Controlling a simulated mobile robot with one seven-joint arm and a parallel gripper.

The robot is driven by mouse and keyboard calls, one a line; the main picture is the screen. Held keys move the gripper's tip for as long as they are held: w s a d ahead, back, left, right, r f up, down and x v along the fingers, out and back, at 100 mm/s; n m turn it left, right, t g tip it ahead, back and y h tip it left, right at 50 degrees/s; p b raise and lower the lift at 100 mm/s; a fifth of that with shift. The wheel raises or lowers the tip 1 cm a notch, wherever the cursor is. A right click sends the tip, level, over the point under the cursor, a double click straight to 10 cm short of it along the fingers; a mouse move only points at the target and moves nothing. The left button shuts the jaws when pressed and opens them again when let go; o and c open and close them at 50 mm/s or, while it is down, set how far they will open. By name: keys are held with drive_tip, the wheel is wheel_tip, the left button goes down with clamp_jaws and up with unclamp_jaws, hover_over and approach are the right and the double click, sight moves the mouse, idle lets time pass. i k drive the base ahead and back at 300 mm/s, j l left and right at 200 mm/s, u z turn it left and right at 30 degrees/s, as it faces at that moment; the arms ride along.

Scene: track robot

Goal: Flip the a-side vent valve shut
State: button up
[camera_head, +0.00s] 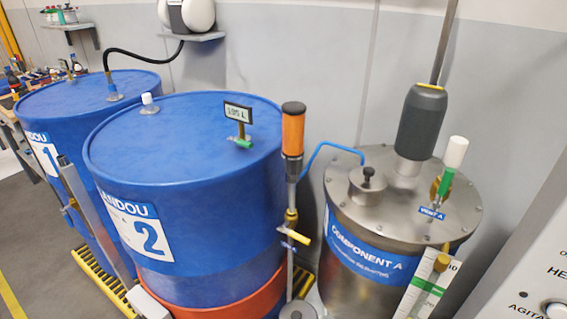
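The a-side vent valve is a small brass valve (435,189) with a green lever (446,182) on the lid of the steel tank marked COMPONENT A (345,215), at the right. A blue VENT A label (431,213) sits at its base. The green lever points up, slightly tilted, below a white cylinder (456,152) on top of the vent. The lever looks roughly in line with the vent's upright pipe. My gripper is not in view.
A dark agitator motor (421,122) with a tall shaft stands just behind the vent. A black-knobbed lid fitting (368,182) and blue hose (330,150) lie left of it. An orange-topped column (293,128) with a yellow lever stands between the tank and blue drum 2 (180,130). A white panel (525,250) borders the right.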

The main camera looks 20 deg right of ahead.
sight(448, 175)
drive_tip(key=z, duration=1.25)
drive_tip(key=k+j, duration=0.1)
drive_tip(key=j, duration=0.25)
drive_tip(key=k+j, duration=0.15)
drive_tip(key=j, duration=0.25)
drive_tip(key=k+j, duration=0.1)
drive_tip(key=j, duration=0.25)
drive_tip(key=u, duration=0.05)
